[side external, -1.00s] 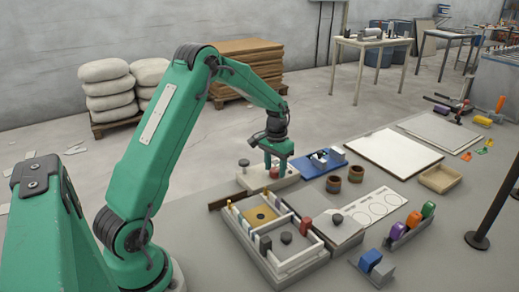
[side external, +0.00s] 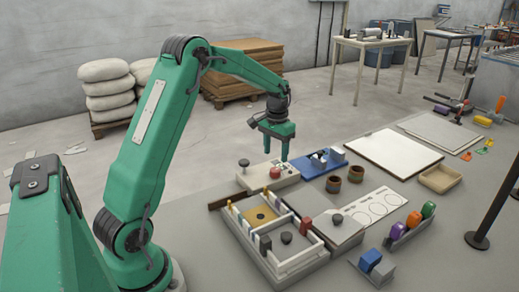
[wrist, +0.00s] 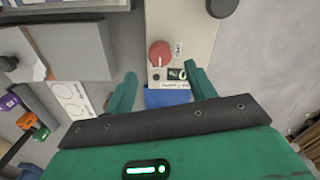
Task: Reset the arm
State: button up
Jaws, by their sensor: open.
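My green arm reaches over the work surface. My gripper (side external: 275,158) points down above the white control box and is open, with nothing between its fingers. In the wrist view my gripper (wrist: 159,88) shows two green fingers spread apart. The white control box (side external: 286,181) carries a red knob (side external: 275,172) and a dark round knob (side external: 244,162). In the wrist view the red knob (wrist: 160,53) lies just beyond the fingertips, beside a small lit display (wrist: 176,73). I cannot tell the exact height of the fingers above the box.
A blue fixture (side external: 321,162) stands right of the box, with two brown rings (side external: 334,184) nearby. A divided white tray (side external: 293,262) is in front. A white board (side external: 394,160) and a shallow tan tray (side external: 440,179) lie to the right. The air above is clear.

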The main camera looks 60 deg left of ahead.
jog(key=shift+r, duration=0.8)
jog(key=s+d+r+m+t, duration=0.1)
jog(key=s+d+r+t, duration=0.2)
jog(key=s+d+r, duration=0.8)
jog(key=s+d+m+t, duration=0.1)
jog(key=s+d+t, duration=0.1)
jog(key=s+d, duration=0.6)
jog(key=s, duration=0.6)
jog(key=shift+r+m+t, duration=0.3)
jog(key=shift+m, duration=0.1)
